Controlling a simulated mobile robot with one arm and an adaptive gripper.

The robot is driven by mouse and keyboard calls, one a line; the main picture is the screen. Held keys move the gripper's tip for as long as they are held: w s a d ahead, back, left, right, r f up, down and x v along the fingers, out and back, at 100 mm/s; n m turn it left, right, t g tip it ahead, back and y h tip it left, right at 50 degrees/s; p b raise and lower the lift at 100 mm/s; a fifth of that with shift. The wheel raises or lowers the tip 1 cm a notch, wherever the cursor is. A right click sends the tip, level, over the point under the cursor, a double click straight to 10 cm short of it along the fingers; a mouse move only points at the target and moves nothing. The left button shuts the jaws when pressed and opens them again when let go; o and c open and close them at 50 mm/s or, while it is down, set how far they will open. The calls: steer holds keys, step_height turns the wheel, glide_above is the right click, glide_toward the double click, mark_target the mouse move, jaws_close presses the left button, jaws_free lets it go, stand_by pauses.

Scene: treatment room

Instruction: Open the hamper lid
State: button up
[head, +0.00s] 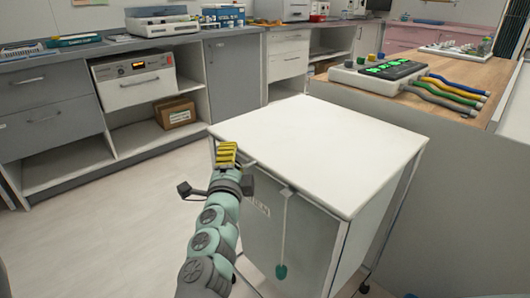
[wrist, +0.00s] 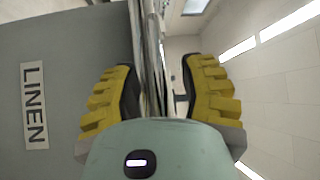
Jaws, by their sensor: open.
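The hamper has a flat white lid (head: 320,150), which lies level and closed on top. Its grey front (head: 307,240) also shows in the wrist view (wrist: 75,70) with a LINEN label (wrist: 34,105). My gripper (head: 228,153), with yellow ridged fingers, is at the lid's front left corner. In the wrist view my gripper (wrist: 160,95) is open, with one finger on each side of the lid's edge and metal rail (wrist: 150,50). I cannot tell whether either finger touches it. The fingers hide part of the lid's front edge.
A wooden-topped counter (head: 470,115) with a device and coloured handles stands close behind at right. Grey cabinets (head: 45,120) line the back left. The floor (head: 110,220) at left is clear.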

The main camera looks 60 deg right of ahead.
jaws_close()
steer(key=shift+s, duration=0.1)
stand_by(0.4)
